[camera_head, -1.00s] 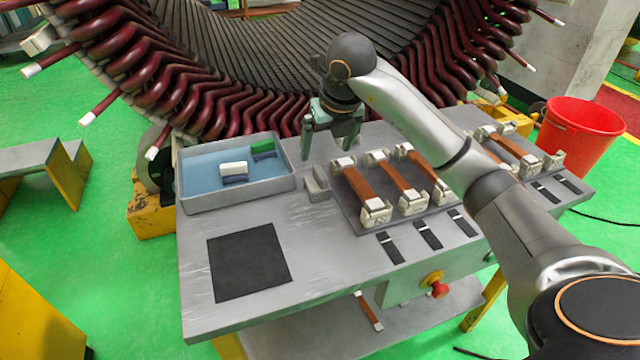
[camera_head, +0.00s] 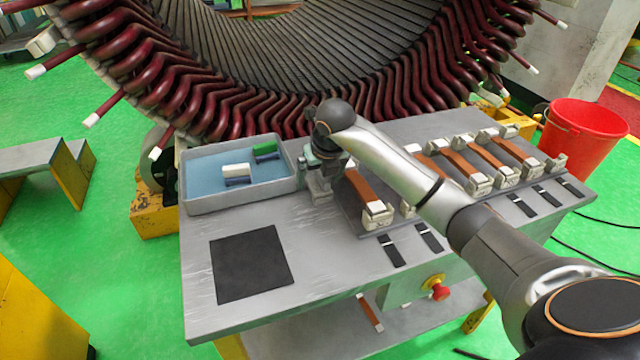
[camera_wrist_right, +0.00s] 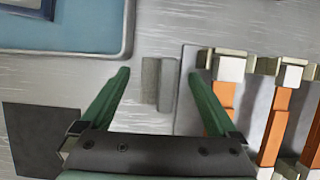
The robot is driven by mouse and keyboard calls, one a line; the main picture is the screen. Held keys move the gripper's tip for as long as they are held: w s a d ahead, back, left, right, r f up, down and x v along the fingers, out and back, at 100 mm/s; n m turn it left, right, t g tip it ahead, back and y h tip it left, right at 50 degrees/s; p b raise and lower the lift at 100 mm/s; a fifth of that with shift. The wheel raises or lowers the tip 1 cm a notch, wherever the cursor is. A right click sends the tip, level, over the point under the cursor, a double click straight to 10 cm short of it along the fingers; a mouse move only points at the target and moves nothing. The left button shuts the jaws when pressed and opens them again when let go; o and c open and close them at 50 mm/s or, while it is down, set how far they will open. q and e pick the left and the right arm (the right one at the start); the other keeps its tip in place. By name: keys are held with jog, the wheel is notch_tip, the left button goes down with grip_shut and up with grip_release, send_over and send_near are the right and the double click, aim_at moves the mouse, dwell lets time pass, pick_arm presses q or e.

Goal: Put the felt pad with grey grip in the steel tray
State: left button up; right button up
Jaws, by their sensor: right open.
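The felt pad with grey grip (camera_wrist_right: 158,84) lies on the table just right of the tray; in the head view my gripper mostly hides it. The steel tray (camera_head: 240,196) has a blue floor and stands at the back left of the table; its corner shows in the wrist view (camera_wrist_right: 127,40). My right gripper (camera_wrist_right: 158,75) is open and empty, pointing down, with one finger on each side of the grey pad in the wrist view. It also shows low beside the tray in the head view (camera_head: 322,185). Whether it touches the pad I cannot tell. My left gripper is not in view.
A pad with white grip (camera_head: 235,170) and one with green grip (camera_head: 264,149) lie in the tray. Copper-coloured bars in white clamps (camera_head: 377,214) stand close on the right. A black mat (camera_head: 251,264) lies at front left. The stator (camera_head: 230,110) rises behind.

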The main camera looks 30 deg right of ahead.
jog(key=shift+c, duration=0.2)
jog(key=shift+r, duration=0.1)
grip_shut()
dwell(0.5)
